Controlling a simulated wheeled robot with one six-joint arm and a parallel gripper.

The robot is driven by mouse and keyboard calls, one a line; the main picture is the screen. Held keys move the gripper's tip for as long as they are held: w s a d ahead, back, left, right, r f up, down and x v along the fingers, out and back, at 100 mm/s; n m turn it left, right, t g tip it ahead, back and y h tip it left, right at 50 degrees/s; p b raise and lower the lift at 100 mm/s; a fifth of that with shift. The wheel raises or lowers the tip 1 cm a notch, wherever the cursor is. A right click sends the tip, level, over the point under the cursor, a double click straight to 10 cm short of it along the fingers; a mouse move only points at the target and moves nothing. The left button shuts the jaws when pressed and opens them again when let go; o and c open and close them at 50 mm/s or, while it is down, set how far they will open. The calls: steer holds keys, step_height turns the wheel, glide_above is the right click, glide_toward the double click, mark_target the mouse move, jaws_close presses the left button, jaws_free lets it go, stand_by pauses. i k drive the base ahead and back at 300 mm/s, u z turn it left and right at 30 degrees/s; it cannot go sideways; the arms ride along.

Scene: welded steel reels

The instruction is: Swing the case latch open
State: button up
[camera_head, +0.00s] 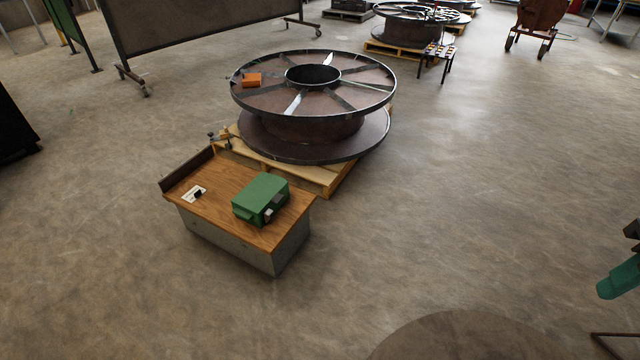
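A green case (259,193) sits shut on the wooden top of a low bench (222,213), towards its right end. A small light-grey part, which looks like the latch (269,214), is on the case's front right side, below the lid edge. It is too small to tell how far it is swung. A dark piece shows beside it on the same side. My gripper is not in view, and nothing touches the case.
A white plate with a small black part (194,194) lies on the bench's left half. A raised board (188,170) edges the bench's left end. A large steel reel (315,105) on a wooden pallet (315,176) stands close behind.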

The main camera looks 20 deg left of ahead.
mark_target(267, 214)
steer(key=z, duration=0.05)
steer(key=i, duration=1.15)
steer(key=u, duration=0.75)
steer(key=i, duration=0.85)
steer(key=u, duration=1.1)
steer(key=i, duration=0.3)
steer(key=u, duration=0.15)
